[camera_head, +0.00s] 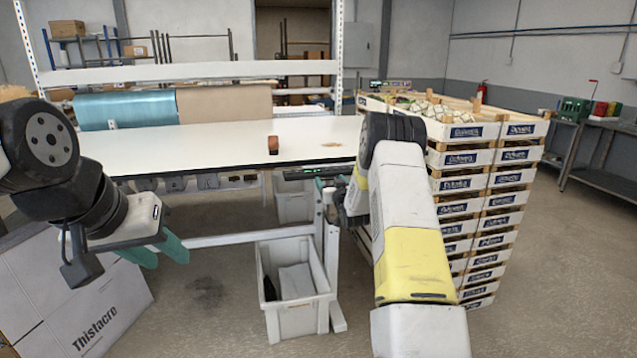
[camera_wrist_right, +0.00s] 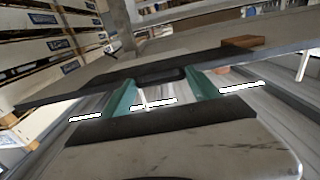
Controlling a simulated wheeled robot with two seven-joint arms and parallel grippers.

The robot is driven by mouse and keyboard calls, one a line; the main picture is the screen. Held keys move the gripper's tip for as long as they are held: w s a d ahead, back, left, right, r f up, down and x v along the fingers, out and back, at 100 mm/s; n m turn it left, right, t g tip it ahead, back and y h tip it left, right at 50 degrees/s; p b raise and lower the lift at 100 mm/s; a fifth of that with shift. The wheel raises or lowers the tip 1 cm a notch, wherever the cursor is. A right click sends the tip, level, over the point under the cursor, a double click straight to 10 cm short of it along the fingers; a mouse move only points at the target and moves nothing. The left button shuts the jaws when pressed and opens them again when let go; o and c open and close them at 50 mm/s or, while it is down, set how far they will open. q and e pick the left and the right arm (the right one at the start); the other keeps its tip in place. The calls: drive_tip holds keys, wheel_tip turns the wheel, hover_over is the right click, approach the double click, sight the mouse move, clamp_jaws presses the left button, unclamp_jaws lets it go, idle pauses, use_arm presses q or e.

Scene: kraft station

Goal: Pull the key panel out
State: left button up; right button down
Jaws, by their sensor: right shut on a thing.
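The key panel (camera_head: 300,174) is a dark, thin strip at the front edge under the white table, with a small green light on it. In the right wrist view, a dark edge with a raised grip, which looks like the key panel (camera_wrist_right: 158,76), lies at the tips of the green fingers. My right gripper (camera_head: 325,184) is at the right end of the panel, mostly hidden by my arm; in the wrist view (camera_wrist_right: 160,88) its fingers are shut on the panel. My left gripper (camera_head: 158,252) hangs empty at the left, its green fingers apart.
A grey bin (camera_head: 293,310) stands on the floor below. Stacked crates (camera_head: 485,210) rise close to my right arm. A carton (camera_head: 85,305) is at lower left.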

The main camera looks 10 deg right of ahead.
drive_tip(key=shift+d, duration=0.25)
drive_tip(key=shift+c, duration=2)
unclamp_jaws()
drive_tip(key=s, duration=0.7)
drive_tip(key=shift+s, duration=0.35)
drive_tip(key=shift+d+r, duration=0.1)
